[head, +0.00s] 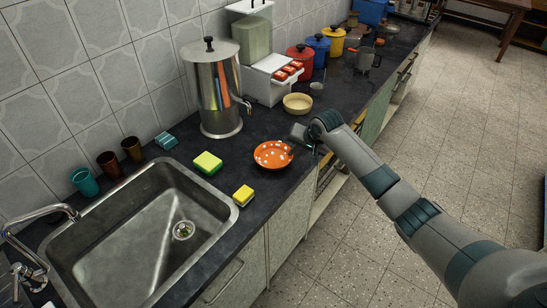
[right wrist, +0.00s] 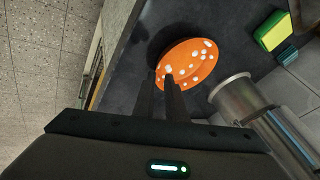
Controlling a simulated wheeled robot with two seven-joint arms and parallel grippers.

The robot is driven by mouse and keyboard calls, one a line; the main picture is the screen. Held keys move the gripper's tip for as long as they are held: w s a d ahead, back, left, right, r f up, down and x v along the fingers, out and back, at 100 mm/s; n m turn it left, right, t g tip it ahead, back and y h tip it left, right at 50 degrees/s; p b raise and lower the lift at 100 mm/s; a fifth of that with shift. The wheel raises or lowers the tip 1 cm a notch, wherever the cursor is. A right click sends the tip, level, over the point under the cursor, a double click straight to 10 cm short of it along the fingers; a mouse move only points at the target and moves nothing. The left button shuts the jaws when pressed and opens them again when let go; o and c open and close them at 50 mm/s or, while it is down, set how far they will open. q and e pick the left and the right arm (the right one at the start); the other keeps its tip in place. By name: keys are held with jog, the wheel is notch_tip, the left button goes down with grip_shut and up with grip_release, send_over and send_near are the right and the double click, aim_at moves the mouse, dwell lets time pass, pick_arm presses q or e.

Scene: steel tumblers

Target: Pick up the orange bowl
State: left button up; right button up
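The orange bowl (head: 270,155) with white spots is at the dark counter's front edge, right of the sink. In the right wrist view the bowl (right wrist: 190,62) shows past my fingertips, with a dark shadow beside it. My right gripper (head: 292,148) reaches the bowl's right side from the front. In the right wrist view its two dark fingers (right wrist: 168,82) are close together at the bowl's near rim and look shut on it. I cannot tell whether the bowl is clear of the counter. My left gripper is not in view.
A yellow-green sponge (head: 208,163) and a smaller yellow sponge (head: 243,195) lie between bowl and sink (head: 150,235). A large steel urn (head: 215,90) stands behind. A cream bowl (head: 297,103) and several coloured pots stand farther along the counter.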

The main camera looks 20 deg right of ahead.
jog(key=shift+w+f, duration=0.15)
dwell(0.3)
jog(key=shift+p+x, duration=0.7)
jog(key=shift+x, duration=0.55)
jog(key=shift+d+x, duration=0.15)
jog(key=shift+x, duration=0.5)
jog(key=shift+d+x, duration=0.15)
jog(key=shift+x, duration=0.5)
jog(key=shift+w, duration=0.1)
grip_shut()
